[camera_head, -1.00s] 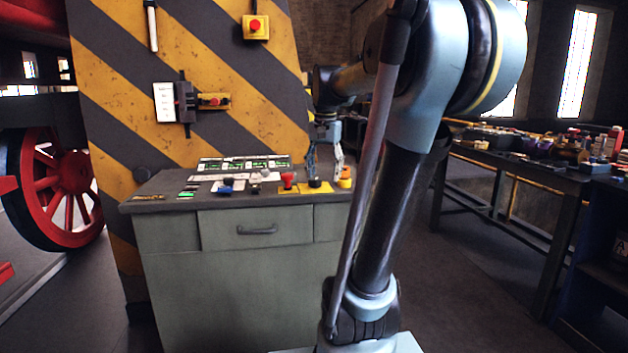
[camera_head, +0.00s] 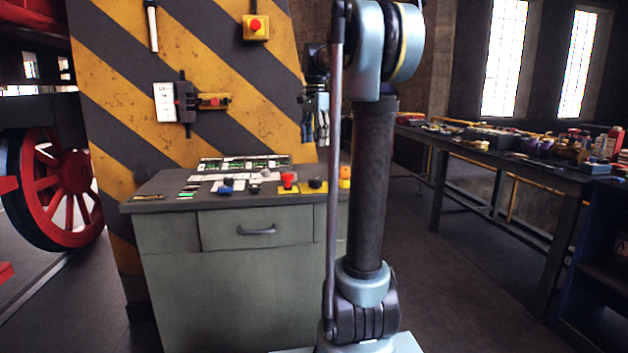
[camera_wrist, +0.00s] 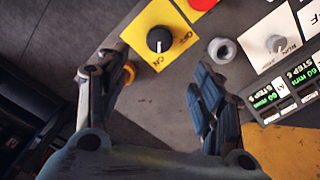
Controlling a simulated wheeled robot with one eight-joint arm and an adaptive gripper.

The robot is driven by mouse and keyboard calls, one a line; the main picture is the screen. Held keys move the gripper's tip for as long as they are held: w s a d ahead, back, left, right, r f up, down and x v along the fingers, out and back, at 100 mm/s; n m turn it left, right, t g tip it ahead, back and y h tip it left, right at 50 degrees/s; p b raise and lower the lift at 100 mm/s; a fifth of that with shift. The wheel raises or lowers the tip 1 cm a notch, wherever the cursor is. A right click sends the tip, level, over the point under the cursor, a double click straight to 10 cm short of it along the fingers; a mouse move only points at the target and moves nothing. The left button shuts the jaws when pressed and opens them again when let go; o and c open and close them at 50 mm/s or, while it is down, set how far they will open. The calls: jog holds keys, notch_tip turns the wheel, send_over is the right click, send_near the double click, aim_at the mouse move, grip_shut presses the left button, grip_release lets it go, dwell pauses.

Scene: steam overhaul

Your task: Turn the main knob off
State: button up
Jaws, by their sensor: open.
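The main knob (camera_head: 316,184) is black and sits on a yellow plate at the right of the console top. In the wrist view the knob (camera_wrist: 159,40) carries a white mark that points down to a label that seems to read ON. A second label, probably OFF, is at its right. My gripper (camera_head: 316,140) is raised well above the console top, fingers down. In the wrist view my gripper (camera_wrist: 148,75) is open and empty. The knob shows beyond the fingertips, apart from both fingers.
A red button (camera_head: 288,180) is beside the knob, and an orange button (camera_head: 345,172) stands at the right edge. A grey knob (camera_wrist: 275,43) and green displays (camera_wrist: 264,97) are near. The striped panel (camera_head: 215,110) rises behind the console. A cluttered workbench (camera_head: 500,150) stands right.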

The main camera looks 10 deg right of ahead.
aim_at(315, 179)
notch_tip(315, 179, down, 14)
jog(key=shift+f, duration=0.2)
dwell(0.4)
jog(key=c, duration=1.1)
